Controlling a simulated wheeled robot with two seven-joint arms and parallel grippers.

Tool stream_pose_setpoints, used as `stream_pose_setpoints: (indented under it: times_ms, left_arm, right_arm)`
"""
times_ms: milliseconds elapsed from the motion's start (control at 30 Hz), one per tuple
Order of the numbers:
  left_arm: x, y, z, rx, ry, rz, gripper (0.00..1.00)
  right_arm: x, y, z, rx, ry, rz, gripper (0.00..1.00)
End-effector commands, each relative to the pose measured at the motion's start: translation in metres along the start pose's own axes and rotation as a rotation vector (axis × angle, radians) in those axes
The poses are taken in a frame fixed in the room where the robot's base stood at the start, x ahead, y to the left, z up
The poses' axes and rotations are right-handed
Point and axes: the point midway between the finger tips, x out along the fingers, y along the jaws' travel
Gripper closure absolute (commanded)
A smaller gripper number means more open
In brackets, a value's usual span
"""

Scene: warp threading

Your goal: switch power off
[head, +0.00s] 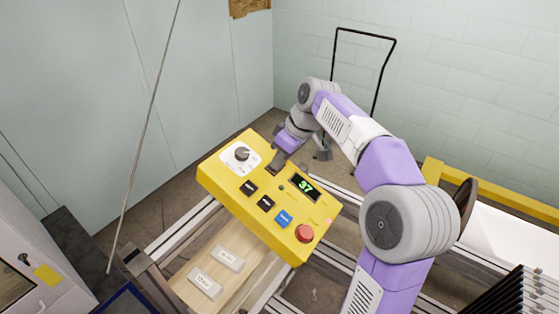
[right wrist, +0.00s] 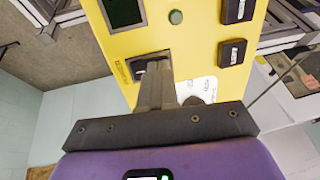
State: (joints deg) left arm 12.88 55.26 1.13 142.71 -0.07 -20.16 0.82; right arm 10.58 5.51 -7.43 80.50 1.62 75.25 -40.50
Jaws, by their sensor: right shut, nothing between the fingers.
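The yellow control box (head: 225,185) sits on a metal frame in the middle of the head view. Its lit display (head: 305,187) reads 37. My right gripper (head: 274,168) is shut and empty, with its fingertips at the far part of the box's top face. In the right wrist view, the fingers (right wrist: 157,75) are over a dark switch (right wrist: 150,57) in a recess with a small label beside it. The fingers hide most of the switch, so its position does not show. I cannot tell whether they touch it. My left gripper is not in view.
The box also carries a rotary knob (head: 241,154), black buttons (head: 249,188), a blue button (head: 283,218) and a red mushroom button (head: 304,233). Two labelled blocks (head: 229,258) lie in a wooden tray below. A black wire frame (head: 366,35) stands behind my right arm.

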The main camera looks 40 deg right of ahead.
Motion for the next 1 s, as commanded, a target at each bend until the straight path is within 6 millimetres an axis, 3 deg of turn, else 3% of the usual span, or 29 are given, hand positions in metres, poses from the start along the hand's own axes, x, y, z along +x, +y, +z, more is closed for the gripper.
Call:
stream_pose_setpoints:
  times_ms: [333, 533, 1000]
  left_arm:
    - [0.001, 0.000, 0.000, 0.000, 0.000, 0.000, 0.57]
    - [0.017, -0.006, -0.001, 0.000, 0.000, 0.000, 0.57]
    - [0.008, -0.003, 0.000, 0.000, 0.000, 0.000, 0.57]
  right_arm:
    - [0.001, 0.000, 0.000, -0.001, 0.000, 0.004, 1.00]
    - [0.013, -0.004, 0.000, -0.005, -0.001, 0.092, 1.00]
    - [0.011, 0.002, 0.000, 0.002, -0.013, 0.090, 1.00]
